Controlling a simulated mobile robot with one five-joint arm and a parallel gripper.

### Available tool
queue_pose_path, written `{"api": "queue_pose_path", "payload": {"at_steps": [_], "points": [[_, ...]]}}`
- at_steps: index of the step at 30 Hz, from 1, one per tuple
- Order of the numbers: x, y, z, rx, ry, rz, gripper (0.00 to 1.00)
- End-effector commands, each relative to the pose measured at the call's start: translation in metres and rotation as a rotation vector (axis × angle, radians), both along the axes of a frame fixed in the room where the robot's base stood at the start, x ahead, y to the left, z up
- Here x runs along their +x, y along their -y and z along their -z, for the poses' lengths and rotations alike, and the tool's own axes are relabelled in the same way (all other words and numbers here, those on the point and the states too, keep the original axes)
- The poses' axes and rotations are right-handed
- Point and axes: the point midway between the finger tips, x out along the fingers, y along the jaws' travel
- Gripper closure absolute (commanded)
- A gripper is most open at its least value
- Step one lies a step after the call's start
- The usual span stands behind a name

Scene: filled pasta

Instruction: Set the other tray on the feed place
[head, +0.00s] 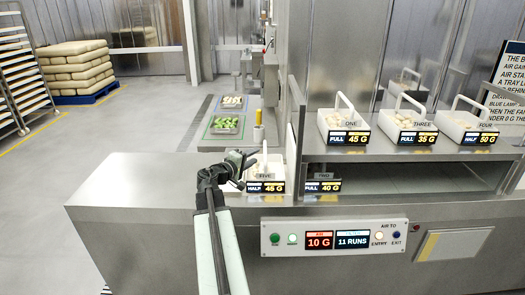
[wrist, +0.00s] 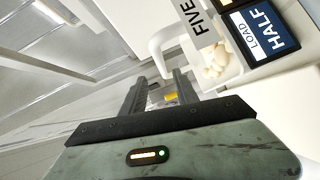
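A white handled tray marked FIVE (head: 277,172), with a "HALF 45 G" label, stands on the steel counter in the head view. Its raised white handle (wrist: 157,42) and pale pasta pieces (wrist: 215,60) show in the wrist view. My gripper (head: 244,160) is just left of this tray; in the wrist view its fingers (wrist: 161,84) are apart, close to the handle, with nothing clearly between them. A tray with green pieces (head: 225,124) lies on a green-outlined area, and another tray (head: 232,102) lies on a blue-outlined area behind it. I cannot tell which spot is the feed place.
White handled trays ONE (head: 343,122), THREE (head: 405,125) and FOUR (head: 465,127) stand on the upper shelf. Tray TWO (head: 323,185) sits in the lower bay. A yellow-topped post (head: 258,134) rises behind tray FIVE. The counter's left part (head: 140,180) is clear.

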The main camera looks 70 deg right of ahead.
Motion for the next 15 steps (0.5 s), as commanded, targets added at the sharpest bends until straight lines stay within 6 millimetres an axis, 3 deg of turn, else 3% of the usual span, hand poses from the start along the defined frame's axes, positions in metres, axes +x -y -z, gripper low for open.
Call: {"api": "queue_pose_path", "payload": {"at_steps": [1,6,15], "points": [[0.002,-0.012,-0.002,-0.001,0.0,-0.003,0.64],[0.007,-0.028,-0.004,0.0,0.0,-0.001,0.64],[0.008,-0.03,-0.003,0.0,0.0,0.001,0.64]]}}
